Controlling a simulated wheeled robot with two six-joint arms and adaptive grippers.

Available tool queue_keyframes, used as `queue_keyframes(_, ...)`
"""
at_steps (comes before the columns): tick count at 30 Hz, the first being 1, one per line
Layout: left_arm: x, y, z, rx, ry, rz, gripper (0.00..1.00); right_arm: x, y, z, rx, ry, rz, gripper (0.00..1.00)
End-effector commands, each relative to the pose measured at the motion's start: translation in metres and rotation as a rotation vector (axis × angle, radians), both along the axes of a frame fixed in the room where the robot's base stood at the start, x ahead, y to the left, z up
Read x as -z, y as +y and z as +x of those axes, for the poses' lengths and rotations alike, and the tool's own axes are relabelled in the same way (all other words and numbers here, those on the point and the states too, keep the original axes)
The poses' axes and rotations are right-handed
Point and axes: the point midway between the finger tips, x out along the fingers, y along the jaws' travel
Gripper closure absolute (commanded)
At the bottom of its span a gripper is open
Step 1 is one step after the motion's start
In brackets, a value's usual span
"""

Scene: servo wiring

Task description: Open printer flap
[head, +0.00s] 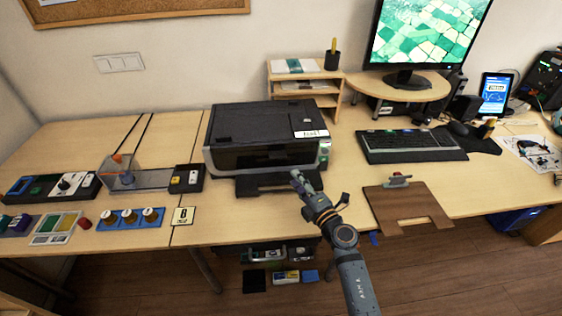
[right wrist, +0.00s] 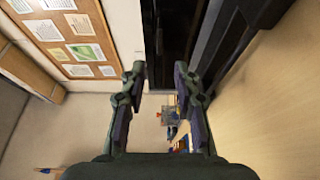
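The black and grey printer (head: 262,140) stands on the desk, its top lid lying flat. A dark panel (head: 255,159) spans its front, and a black tray (head: 262,183) sticks out below it. I cannot tell for sure which part is the flap. My right gripper (head: 298,179) is just in front of the printer's right front corner, close to the tray. In the right wrist view its two fingers (right wrist: 159,80) are apart with nothing between them, and the dark printer (right wrist: 176,30) lies beyond. My left gripper is not in view.
A clipboard (head: 408,205) lies right of my right arm, and the keyboard (head: 411,146) is behind it. A small wooden shelf (head: 310,84) stands behind the printer. A black switch box (head: 186,179) and a card (head: 183,216) lie left of the printer.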

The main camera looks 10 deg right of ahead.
Motion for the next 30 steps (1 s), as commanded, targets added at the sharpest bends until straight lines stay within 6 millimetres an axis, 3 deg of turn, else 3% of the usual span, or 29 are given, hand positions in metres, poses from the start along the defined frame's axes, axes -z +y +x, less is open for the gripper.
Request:
queue_keyframes(5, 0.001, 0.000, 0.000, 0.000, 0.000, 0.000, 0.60, 0.001, 0.003, 0.008, -0.001, 0.000, -0.001, 0.69)
queue_keyframes(18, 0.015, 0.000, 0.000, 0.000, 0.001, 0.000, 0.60, 0.001, 0.035, 0.085, 0.001, -0.001, 0.000, 0.69)
queue_keyframes(30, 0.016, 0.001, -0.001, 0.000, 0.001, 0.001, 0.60, 0.000, 0.040, 0.096, 0.001, 0.001, 0.000, 0.69)
